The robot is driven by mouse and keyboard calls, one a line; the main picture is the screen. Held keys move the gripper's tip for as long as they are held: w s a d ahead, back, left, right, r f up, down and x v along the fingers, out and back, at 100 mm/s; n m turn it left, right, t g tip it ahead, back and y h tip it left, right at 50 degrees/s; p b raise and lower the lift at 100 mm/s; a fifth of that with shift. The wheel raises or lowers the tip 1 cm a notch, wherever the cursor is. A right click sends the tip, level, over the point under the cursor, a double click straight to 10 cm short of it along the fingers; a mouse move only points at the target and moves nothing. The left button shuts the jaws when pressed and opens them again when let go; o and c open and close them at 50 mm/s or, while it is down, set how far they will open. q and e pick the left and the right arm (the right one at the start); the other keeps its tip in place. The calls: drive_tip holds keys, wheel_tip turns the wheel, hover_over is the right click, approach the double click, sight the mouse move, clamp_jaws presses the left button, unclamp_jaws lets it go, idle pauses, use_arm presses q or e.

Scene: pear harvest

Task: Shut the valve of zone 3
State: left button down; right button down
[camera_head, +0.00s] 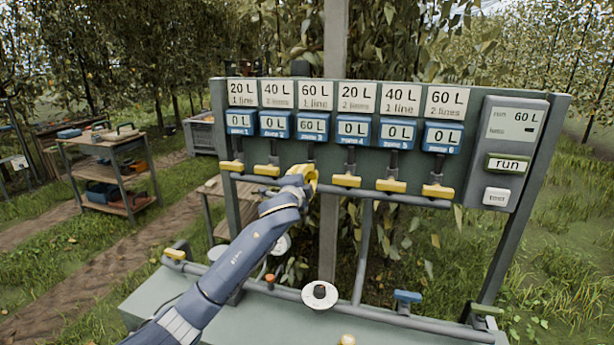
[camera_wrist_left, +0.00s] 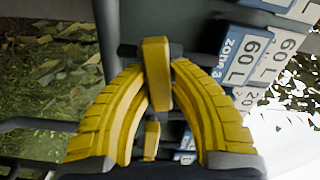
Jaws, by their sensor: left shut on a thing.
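The zone 3 valve handle, a yellow bar (camera_wrist_left: 156,74), sits between my left gripper's fingertips in the left wrist view. My left gripper (camera_head: 304,176), with yellow ridged fingers, is shut on it below the third counter. In the head view the gripper mostly hides this handle, so its angle is hard to tell there. The zone 3 counter (camera_head: 312,126) reads 60 L, and the card above it (camera_head: 315,95) reads 60 L, 1 line. My right gripper is not in view.
Other yellow handles, such as those of zone 2 (camera_head: 267,170) and zone 4 (camera_head: 346,180), lie close on both sides along the pipe. Their counters read 0 L. A control box (camera_head: 515,150) with a run button stands at right. A grey bench (camera_head: 420,334) is below.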

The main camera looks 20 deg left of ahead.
use_arm(q)
drive_tip(key=shift+m, duration=1.2)
drive_tip(key=c, duration=1.2)
unclamp_jaws()
drive_tip(key=shift+f, duration=0.1)
drive_tip(key=shift+c, duration=0.2)
drive_tip(key=s+d, duration=0.1)
drive_tip(key=s, duration=1.1)
drive_tip(key=shift+d, duration=0.15)
